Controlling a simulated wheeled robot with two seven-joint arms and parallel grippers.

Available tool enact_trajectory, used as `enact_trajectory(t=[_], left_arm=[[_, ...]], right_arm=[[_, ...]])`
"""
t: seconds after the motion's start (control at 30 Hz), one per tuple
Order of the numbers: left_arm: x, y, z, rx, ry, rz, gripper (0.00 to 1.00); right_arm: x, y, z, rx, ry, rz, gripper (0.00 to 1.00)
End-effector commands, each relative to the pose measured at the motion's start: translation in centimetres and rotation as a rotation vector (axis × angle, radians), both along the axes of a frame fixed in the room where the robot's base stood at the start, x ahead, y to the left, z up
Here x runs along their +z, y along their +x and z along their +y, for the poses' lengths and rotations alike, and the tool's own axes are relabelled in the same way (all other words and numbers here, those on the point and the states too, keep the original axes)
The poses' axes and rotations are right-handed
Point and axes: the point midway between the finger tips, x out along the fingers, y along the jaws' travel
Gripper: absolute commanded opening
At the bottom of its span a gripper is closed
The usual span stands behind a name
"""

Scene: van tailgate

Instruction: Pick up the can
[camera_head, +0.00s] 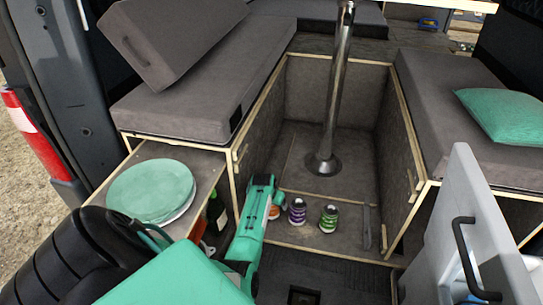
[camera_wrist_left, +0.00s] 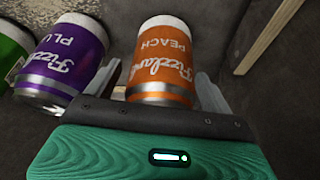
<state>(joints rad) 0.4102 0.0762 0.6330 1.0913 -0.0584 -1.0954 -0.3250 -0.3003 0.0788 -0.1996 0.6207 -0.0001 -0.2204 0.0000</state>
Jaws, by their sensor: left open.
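Three cans stand in a row on the van floor. The orange peach can (camera_wrist_left: 163,58) is between the open fingers of my left gripper (camera_wrist_left: 160,92) in the left wrist view. The purple can (camera_wrist_left: 68,62) is beside it, just outside the fingers, and the green can (camera_wrist_left: 12,48) is cut off at the frame edge. In the head view my left arm reaches down to the orange can (camera_head: 274,211), which it partly hides. The purple can (camera_head: 297,211) and the green can (camera_head: 329,218) show to its right. My right gripper is not in view.
Wooden-edged bench boxes flank the floor well, and a metal post (camera_head: 335,90) rises behind the cans. A pull-out shelf (camera_head: 212,165) with green plates (camera_head: 150,190) is at left. A grey cool box (camera_head: 470,230) stands at right.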

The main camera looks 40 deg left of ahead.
Motion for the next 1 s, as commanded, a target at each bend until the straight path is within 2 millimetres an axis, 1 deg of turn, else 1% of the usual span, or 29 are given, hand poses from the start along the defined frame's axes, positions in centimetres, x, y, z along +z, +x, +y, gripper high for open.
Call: enact_trajectory(t=[0.07,0.17,0.3,0.37,0.4,0.6,0.7,0.77,0.87,1.0], left_arm=[[0.0,0.0,0.0,0.0,0.0,0.0,0.85],[0.0,0.0,0.0,0.0,0.0,0.0,0.67],[0.0,0.0,0.0,0.0,0.0,0.0,0.4],[0.0,0.0,0.0,0.0,0.0,0.0,0.28],[0.1,0.0,0.0,0.0,0.0,-0.001,0.25],[0.2,0.0,0.0,0.0,0.0,-0.001,0.26],[0.7,0.0,0.1,0.0,0.001,-0.002,0.26],[1.5,0.1,0.1,0.0,0.002,-0.004,0.26],[3.2,0.1,0.1,0.0,0.002,-0.004,0.26],[6.0,0.1,0.1,0.001,0.004,-0.005,0.26]], right_arm=[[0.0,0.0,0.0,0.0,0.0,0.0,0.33],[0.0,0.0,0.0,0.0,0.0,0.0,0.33],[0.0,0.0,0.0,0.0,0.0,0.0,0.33],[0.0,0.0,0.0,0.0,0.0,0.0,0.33],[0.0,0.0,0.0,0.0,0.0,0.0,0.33],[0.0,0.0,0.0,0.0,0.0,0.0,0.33],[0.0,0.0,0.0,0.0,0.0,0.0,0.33],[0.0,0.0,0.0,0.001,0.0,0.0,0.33],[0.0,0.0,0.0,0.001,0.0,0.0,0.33],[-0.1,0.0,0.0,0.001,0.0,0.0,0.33]])
